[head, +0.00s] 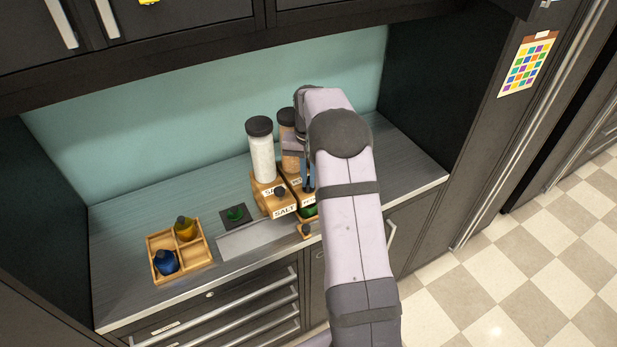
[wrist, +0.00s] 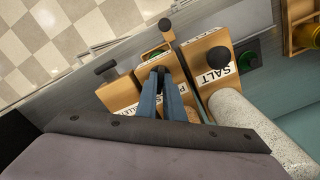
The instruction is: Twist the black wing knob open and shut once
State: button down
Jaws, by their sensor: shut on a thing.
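My gripper (wrist: 160,74) has two blue fingers, which come together at the front of the middle wooden dispenser (wrist: 174,66) in the wrist view. They are shut on a small dark part there, the black wing knob (wrist: 161,69), most of which the fingers hide. Its turn angle cannot be told. In the head view my arm covers most of this dispenser, and only a finger shows beside the jars. Another dispenser with a black bar-shaped knob (wrist: 106,68) stands to the left in the wrist view. The salt dispenser (head: 279,206) has a rounded black knob (wrist: 219,58).
A white salt jar (head: 262,158) and a brownish jar (head: 289,152) stand on the dispensers. A green item on a dark pad (head: 235,214) lies on the counter. A divided wooden tray (head: 198,252) holds a blue bottle (head: 166,262) and a yellow bottle (head: 185,229).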

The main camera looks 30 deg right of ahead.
jog(key=n, duration=0.3)
jog(key=shift+n+b, duration=0.3)
jog(key=shift+n, duration=0.1)
jog(key=n, duration=0.3)
jog(key=shift+r+n, duration=0.1)
jog(key=shift+n, duration=0.2)
jog(key=n, duration=0.6)
jog(key=shift+w+n+b, duration=0.1)
jog(key=shift+n+b, duration=0.2)
jog(key=shift+b, duration=0.1)
jog(key=c, duration=1.9)
grip_release()
jog(key=shift+o, duration=0.2)
jog(key=shift+r, duration=0.1)
